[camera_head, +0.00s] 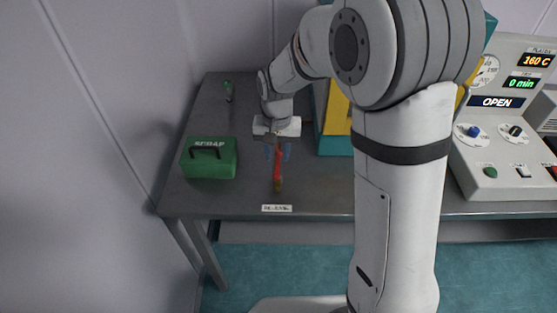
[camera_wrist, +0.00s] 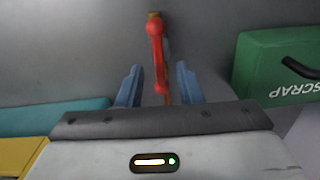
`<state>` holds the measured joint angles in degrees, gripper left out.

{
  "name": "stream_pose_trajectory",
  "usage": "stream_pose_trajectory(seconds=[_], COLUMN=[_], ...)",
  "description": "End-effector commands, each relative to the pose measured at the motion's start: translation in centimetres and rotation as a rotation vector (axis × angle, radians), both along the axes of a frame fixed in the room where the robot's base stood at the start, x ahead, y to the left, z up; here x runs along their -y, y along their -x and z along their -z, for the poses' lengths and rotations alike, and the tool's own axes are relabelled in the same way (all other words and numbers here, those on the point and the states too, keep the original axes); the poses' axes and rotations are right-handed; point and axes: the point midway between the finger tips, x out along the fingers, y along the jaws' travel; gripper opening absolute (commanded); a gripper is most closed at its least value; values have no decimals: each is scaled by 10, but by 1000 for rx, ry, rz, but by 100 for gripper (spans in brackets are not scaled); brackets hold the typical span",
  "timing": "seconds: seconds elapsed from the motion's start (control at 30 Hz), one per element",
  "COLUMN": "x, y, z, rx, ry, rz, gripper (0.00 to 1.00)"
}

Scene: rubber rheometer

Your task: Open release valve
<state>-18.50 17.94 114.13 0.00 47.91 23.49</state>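The release valve has a red lever handle (camera_head: 277,165) with a brass-coloured end. It stands at the table's front part, behind a small white label (camera_head: 277,208) whose text is too small to read surely. In the wrist view the red handle (camera_wrist: 157,50) runs up the middle. My gripper (camera_head: 278,152) is over the handle, pointing down. In the wrist view its two blue fingers (camera_wrist: 158,80) stand apart, one on each side of the handle's near end, with gaps visible on both sides. The valve's body is mostly hidden.
A green SCRAP box (camera_head: 209,165) stands left of the handle; it also shows in the wrist view (camera_wrist: 262,70). A yellow and teal machine (camera_head: 337,115) stands to the right, partly behind my arm. A control panel (camera_head: 500,130) reads OPEN.

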Motion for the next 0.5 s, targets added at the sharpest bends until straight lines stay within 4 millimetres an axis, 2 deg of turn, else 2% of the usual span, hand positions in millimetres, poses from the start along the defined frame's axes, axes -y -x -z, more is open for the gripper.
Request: stream_pose_trajectory(seconds=[0.1, 0.23, 0.5], x=[1, 1, 1], y=[1, 1, 0], z=[21, 36, 45], rx=[-5, -3, 0], ry=[2, 1, 0], rz=[0, 0, 1], gripper=[33, 33, 33])
